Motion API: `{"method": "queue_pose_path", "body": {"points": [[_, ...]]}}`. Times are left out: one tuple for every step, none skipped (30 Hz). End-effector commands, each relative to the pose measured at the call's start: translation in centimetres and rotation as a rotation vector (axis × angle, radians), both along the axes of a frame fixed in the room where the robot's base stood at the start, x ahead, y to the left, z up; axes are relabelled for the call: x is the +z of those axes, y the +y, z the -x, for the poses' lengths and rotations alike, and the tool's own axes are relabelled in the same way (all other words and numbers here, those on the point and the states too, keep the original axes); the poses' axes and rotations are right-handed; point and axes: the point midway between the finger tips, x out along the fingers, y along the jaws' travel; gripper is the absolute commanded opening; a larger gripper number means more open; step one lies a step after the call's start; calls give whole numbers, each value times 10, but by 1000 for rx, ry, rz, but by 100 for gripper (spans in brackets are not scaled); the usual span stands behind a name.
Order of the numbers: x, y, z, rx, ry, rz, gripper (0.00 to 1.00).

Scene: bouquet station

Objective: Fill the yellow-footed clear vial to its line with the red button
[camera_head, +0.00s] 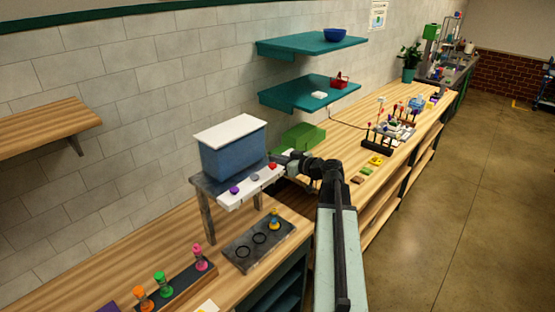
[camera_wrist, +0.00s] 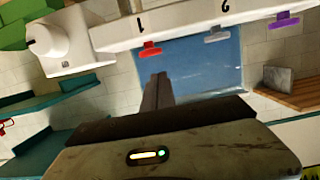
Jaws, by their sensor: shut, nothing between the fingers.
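The yellow-footed vial (camera_head: 274,221) stands upright at the right end of a dark tray below the dispenser; its fill level is too small to tell. The red button (camera_head: 272,166) is the rightmost of three on the dispenser's white front panel. It also shows in the wrist view (camera_wrist: 150,50), where the picture is upside down. My gripper (camera_head: 283,158) is at the panel's right end, close to the red button. In the wrist view my gripper's fingers (camera_wrist: 159,78) are together and empty, with their tips a little apart from the red button in the picture.
The dispenser has a blue tank (camera_head: 234,149) on a grey stand. Grey (camera_head: 254,178) and purple (camera_head: 235,190) buttons sit left of the red one.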

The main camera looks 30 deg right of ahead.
Motion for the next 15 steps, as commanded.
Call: {"method": "queue_pose_path", "body": {"points": [[15, -2, 9, -4, -3, -2, 0], [14, -4, 18, -5, -3, -2, 0], [16, -7, 28, -7, -3, -2, 0], [18, -9, 35, -7, -3, -2, 0], [19, -11, 42, -8, -2, -3, 0], [22, -13, 50, -8, -3, -3, 0], [23, -15, 56, -7, -4, -2, 0], [25, -16, 62, -7, -4, -2, 0], [26, -18, 69, -7, -4, -2, 0], [28, -19, 74, -7, -3, -3, 0], [29, -21, 78, -7, -4, -3, 0], [30, -22, 83, -7, -4, -3, 0], [30, -23, 85, -6, -4, -3, 0], [31, -23, 88, -6, -4, -3, 0], [31, -24, 90, -6, -4, -3, 0]]}}
